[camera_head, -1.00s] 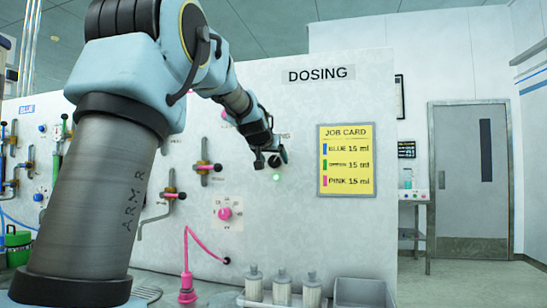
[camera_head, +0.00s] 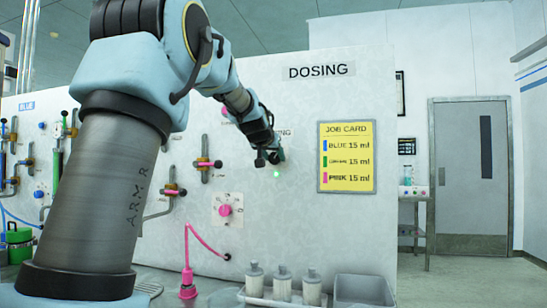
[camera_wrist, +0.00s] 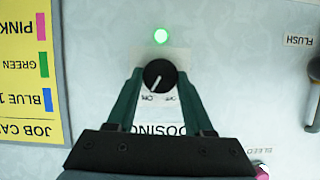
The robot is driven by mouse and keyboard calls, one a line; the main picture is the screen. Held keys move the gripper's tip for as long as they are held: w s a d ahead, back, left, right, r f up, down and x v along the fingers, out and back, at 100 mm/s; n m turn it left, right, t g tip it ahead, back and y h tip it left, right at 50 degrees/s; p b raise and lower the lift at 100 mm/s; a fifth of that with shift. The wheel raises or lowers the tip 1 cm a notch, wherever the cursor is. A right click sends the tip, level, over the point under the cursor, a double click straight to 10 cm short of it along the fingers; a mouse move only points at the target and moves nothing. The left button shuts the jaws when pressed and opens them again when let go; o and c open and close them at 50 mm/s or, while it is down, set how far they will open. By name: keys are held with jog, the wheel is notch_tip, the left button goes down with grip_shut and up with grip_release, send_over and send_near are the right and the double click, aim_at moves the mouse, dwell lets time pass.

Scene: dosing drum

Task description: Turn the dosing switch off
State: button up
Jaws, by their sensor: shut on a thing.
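The dosing switch (camera_wrist: 160,76) is a round black knob with a white pointer line, on a white label plate on the panel. In the wrist view the label appears upside down and the pointer slants toward the lower left. My gripper (camera_wrist: 160,82) has its two green fingers on either side of the knob, shut on it. A green lamp (camera_wrist: 161,36) is lit beside the switch. In the head view my gripper (camera_head: 270,158) is against the panel and hides the knob; the green lamp (camera_head: 277,174) glows just below.
The yellow job card (camera_head: 346,158) hangs right of the switch. A flush lever (camera_wrist: 314,90) is at the wrist view's right edge. Pink valves (camera_head: 205,164) and a pink dial (camera_head: 225,210) sit left on the panel. White canisters (camera_head: 283,287) and a grey bin (camera_head: 362,290) stand below.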

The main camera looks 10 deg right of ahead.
grip_shut()
jog(key=shift+a+f+b, duration=0.1)
jog(key=shift+b, duration=0.25)
jog(key=shift+w+f+n+h+b, duration=0.15)
jog(key=shift+n+h+b, duration=0.2)
jog(key=shift+b, duration=0.45)
jog(key=n+g+h+b, duration=0.1)
jog(key=n+b, duration=0.1)
jog(key=b, duration=0.2)
jog(key=shift+a+f+b, duration=0.15)
jog(key=shift+f+b, duration=0.05)
jog(key=shift+b, duration=0.2)
jog(key=n+h+b, duration=0.2)
jog(key=n+b, duration=0.1)
jog(key=b, duration=0.1)
jog(key=shift+a+g+b, duration=0.1)
jog(key=shift+g+b, duration=0.2)
jog(key=shift+b, duration=0.05)
jog(key=shift+r+n+h+b, duration=0.15)
jog(key=shift+n+h+b, duration=0.7)
jog(key=shift+n+b, duration=0.55)
